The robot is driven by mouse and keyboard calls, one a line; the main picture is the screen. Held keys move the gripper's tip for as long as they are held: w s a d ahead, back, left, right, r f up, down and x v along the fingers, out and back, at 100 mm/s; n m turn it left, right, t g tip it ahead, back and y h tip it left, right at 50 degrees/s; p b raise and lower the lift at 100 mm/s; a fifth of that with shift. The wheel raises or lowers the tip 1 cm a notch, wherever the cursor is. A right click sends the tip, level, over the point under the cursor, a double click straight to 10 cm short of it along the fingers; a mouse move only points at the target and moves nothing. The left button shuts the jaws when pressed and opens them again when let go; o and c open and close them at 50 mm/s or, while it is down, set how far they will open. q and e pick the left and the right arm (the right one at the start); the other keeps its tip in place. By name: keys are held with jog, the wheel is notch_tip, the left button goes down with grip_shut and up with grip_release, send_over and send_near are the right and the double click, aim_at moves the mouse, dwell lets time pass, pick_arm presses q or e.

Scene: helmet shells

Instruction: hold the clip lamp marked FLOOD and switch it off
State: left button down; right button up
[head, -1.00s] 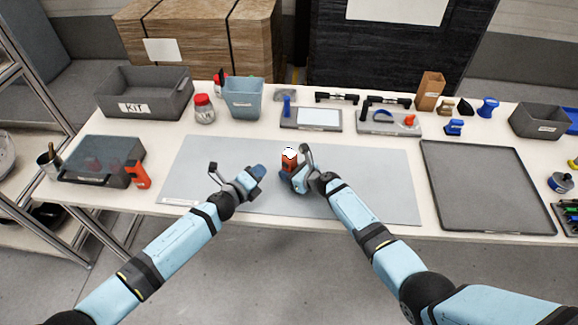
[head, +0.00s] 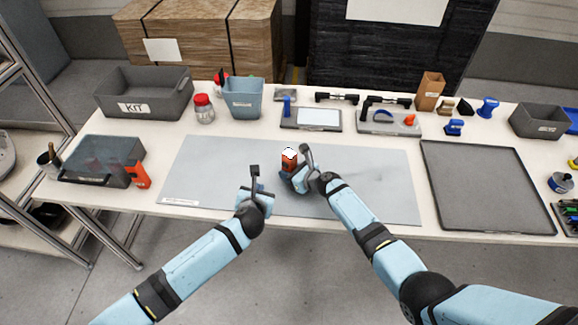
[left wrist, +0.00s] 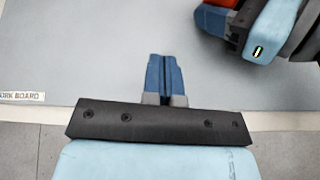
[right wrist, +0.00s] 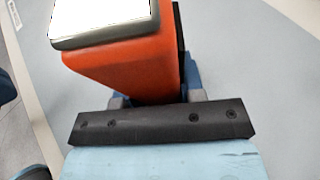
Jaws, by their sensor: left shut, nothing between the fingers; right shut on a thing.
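An orange clip lamp (head: 289,163) with a bright white face stands over the work board, held by my right gripper (head: 295,175). In the right wrist view the orange lamp body (right wrist: 130,70) sits between the fingers, and its white face looks lit. No FLOOD marking is readable on it. Its switch cannot be made out. My left gripper (head: 266,190) is shut and empty over the board, left of the lamp and apart from it. The left wrist view shows its blue fingers (left wrist: 165,77) together. A corner of orange (left wrist: 218,3) shows beside my right gripper there.
The grey work board (head: 205,165) is otherwise clear. Another orange object (head: 138,175) stands by a dark clear-lidded box (head: 100,165) at left. A KIT bin (head: 160,103), a blue bin (head: 243,105) and tool trays line the back. A dark empty tray (head: 480,190) lies right.

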pick_arm(q)
jog(key=shift+w+d, duration=2.8)
jog(key=shift+d, duration=0.05)
jog(key=shift+w+d, duration=0.4)
jog(key=shift+w, duration=0.05)
dwell(0.4)
jog(key=shift+s+a, duration=0.45)
jog(key=shift+s, duration=0.05)
jog(key=shift+s+a, duration=2.1)
jog(key=shift+a, duration=0.05)
